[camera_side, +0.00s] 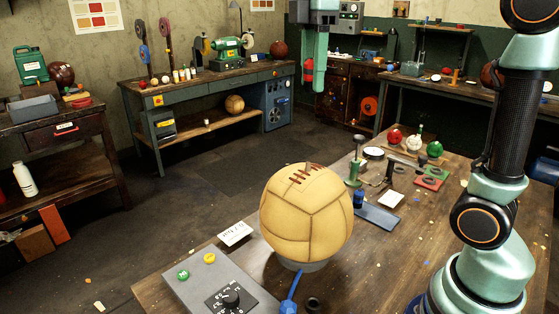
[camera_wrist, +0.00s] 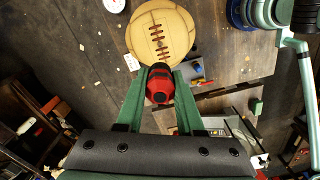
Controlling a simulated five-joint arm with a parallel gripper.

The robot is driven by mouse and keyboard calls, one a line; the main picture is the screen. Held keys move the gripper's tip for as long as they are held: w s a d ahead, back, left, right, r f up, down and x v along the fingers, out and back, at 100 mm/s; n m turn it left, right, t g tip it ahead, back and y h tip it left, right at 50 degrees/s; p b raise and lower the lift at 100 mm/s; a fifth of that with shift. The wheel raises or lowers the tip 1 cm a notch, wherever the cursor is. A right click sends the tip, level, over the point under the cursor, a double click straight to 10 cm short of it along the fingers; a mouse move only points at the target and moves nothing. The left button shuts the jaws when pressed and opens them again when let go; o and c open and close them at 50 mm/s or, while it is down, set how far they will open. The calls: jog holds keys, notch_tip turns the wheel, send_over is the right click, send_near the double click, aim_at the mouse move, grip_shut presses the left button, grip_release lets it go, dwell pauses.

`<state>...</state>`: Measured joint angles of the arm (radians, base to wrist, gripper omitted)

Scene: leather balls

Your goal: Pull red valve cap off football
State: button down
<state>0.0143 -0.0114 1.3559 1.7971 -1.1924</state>
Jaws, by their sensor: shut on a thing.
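The tan leather football (camera_side: 305,222) with brown lacing sits on a grey ring stand (camera_side: 303,265) on the wooden table in the side view. It also shows in the wrist view (camera_wrist: 180,25), at the top. The red valve cap (camera_wrist: 159,87), with black parts, is between the green fingers of my gripper (camera_wrist: 160,80) in the wrist view. My gripper is shut on it.
A control box (camera_side: 195,291) with a dial and buttons stands left of the ball, a blue hose (camera_side: 291,294) in front. Behind it are a blue tray (camera_side: 377,218), an upright green tool (camera_side: 355,170) and small red, white and green balls (camera_side: 414,142).

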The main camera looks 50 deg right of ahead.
jog(key=shift+f, duration=5.35)
